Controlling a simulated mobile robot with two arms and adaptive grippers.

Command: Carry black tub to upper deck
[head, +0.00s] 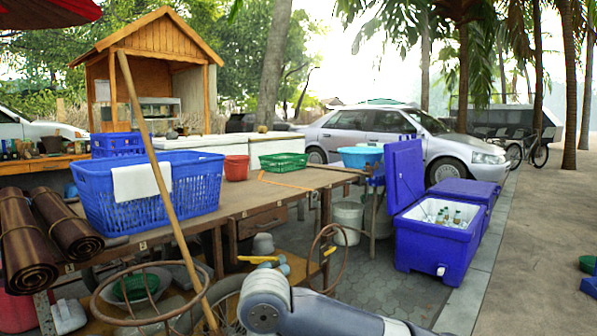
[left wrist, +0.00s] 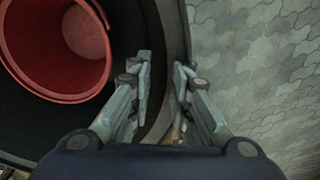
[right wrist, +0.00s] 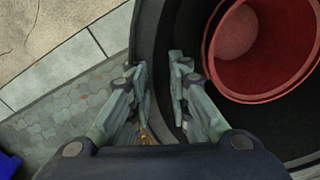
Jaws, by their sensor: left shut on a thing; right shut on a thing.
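The black tub shows in the left wrist view (left wrist: 132,28) and the right wrist view (right wrist: 188,25). A red bucket (left wrist: 85,92) sits inside it, also seen in the right wrist view (right wrist: 268,97). My left gripper (left wrist: 162,70) is shut on the tub's rim, its fingers on either side of the wall. My right gripper (right wrist: 158,68) is shut on another part of the rim. The head view shows neither the tub nor the grippers. The wooden table (head: 330,177) there has a top deck and a lower level.
A blue basket (head: 95,205) with a white cloth, a red pot (head: 236,168) and a green basket (head: 283,162) stand on the table top. Brown rolls lie at its left end. A wooden pole (head: 160,185) leans across the front. A blue cooler (head: 432,245) stands right of the table.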

